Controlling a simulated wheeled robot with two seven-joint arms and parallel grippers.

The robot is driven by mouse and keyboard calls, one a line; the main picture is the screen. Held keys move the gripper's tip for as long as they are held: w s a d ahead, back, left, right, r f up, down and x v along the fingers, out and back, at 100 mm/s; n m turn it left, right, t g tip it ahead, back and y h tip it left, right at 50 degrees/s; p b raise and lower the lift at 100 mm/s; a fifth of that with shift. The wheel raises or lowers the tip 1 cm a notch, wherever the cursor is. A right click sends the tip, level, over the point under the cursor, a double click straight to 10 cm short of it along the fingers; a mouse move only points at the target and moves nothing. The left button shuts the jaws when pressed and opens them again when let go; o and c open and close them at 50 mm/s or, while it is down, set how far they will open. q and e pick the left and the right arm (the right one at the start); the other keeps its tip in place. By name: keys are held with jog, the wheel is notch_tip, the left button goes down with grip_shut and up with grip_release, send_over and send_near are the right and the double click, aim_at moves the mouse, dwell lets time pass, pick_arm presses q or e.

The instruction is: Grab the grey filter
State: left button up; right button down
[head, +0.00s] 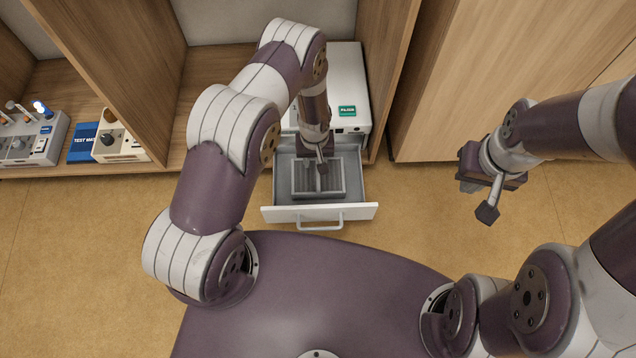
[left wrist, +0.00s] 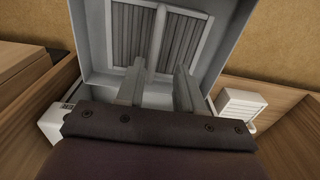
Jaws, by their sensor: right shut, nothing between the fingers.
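The grey filter (head: 334,184) is a framed rectangular panel with pleats, lying inside the open drawer (head: 318,212). In the left wrist view the filter (left wrist: 130,35) shows its pleats and a raised light bar (left wrist: 158,35) across the middle. My left gripper (head: 321,168) reaches down over the filter in the drawer. In the left wrist view its two fingers (left wrist: 160,88) are apart, one on each side of the line of the bar, with nothing held between them. Whether they touch the filter cannot be told. My right gripper (head: 472,186) is shut and empty, off to the right.
The drawer belongs to a white unit with a green label (head: 347,111) in the wooden shelving. Wooden side panels (head: 394,70) stand close on the right. A blue box (head: 84,143) and small devices (head: 122,145) sit on the left shelf. The floor in front is clear.

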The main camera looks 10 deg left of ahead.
aim_at(318, 176)
pick_arm(q)
notch_tip(318, 176, down, 2)
jog(key=shift+f+b, duration=0.2)
jog(key=shift+b, duration=0.1)
jog(key=f+b, duration=0.2)
jog(key=f, duration=0.1)
jog(key=f+b, duration=0.1)
jog(key=f, duration=0.1)
jog(key=shift+w+d, duration=0.2)
jog(key=shift+d, duration=0.1)
jog(key=shift+r, duration=0.1)
grip_shut()
dwell(0.6)
